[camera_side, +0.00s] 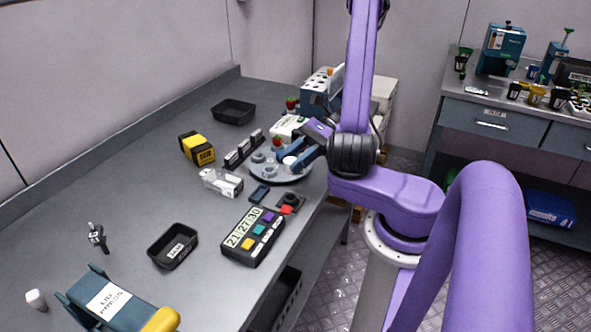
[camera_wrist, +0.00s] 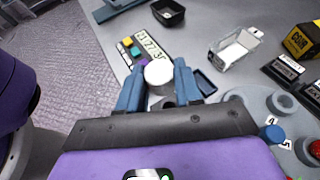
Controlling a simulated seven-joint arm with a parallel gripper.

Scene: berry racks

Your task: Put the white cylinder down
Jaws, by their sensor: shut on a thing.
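The white cylinder (camera_wrist: 158,73) sits between the two blue fingers of my gripper (camera_wrist: 157,80) in the wrist view, its round white end facing the camera. In the side view the cylinder (camera_side: 290,160) shows as a small white disc at the tips of my gripper (camera_side: 296,158). My gripper is shut on it. Both are over the right part of a round grey plate with sockets (camera_side: 283,179). I cannot tell whether the cylinder's lower end touches anything; that end is hidden.
Near the plate are a clear box (camera_side: 222,182), a black rack (camera_side: 243,149), a dark blue pad (camera_side: 259,193) and a keypad box (camera_side: 253,236). A yellow-black box (camera_side: 197,148) and black trays (camera_side: 173,246) stand farther left. Another small white piece (camera_side: 36,299) lies front left.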

